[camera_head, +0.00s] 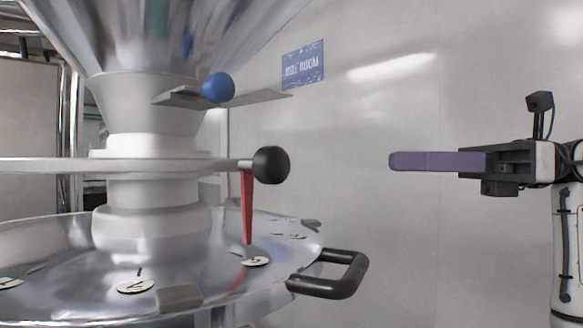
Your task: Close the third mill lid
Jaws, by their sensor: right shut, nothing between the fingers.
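The mill stands on the left, with a metal funnel (150,35) over a white neck (150,185) and a round metal plate (60,255). A lever with a black ball knob (271,165) and a red pointer (248,205) reaches out to the right above the plate. A blue ball knob (217,87) sits on a flat bar higher up. I cannot tell which part is the third mill lid. My right gripper (392,161) is shut and empty, its purple fingers pointing left, well apart from the mill. My left gripper is not in view.
A black handle (345,275) sticks out from the plate's right edge. Round numbered labels (135,286) lie on the plate. A blue sign (303,64) hangs on the grey wall (400,240). The space between the mill and my right gripper is free.

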